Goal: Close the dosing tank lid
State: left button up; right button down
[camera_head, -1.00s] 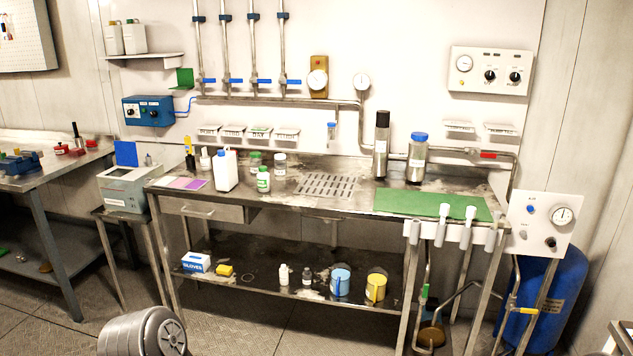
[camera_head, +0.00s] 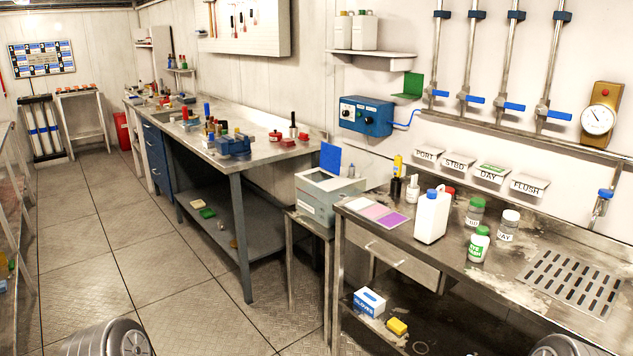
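No tank marked as the dosing tank can be read in this view. A pale grey box (camera_head: 318,208) stands on a small stand between the two benches, its blue lid (camera_head: 331,158) raised upright at the back. A green flap (camera_head: 409,86) stands out from the wall above the blue control box (camera_head: 366,116). I cannot tell which of these, if either, is the dosing tank lid. Neither gripper is in view; only rounded grey parts, probably of my arms, show at the bottom edge.
The steel bench (camera_head: 500,262) on the right holds a white jug (camera_head: 432,217), several small bottles and a drain grate (camera_head: 572,283). A longer workbench (camera_head: 262,147) with tools runs along the wall at left. The floor (camera_head: 165,235) at left is clear.

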aim_at(330, 158)
jog(key=i+j+u, duration=0.15)
jog(key=i+u, duration=0.85)
jog(key=i+z, duration=0.25)
jog(key=i, duration=0.4)
jog(key=i+j+z, duration=0.3)
jog(key=i, duration=0.35)
jog(key=l, duration=0.1)
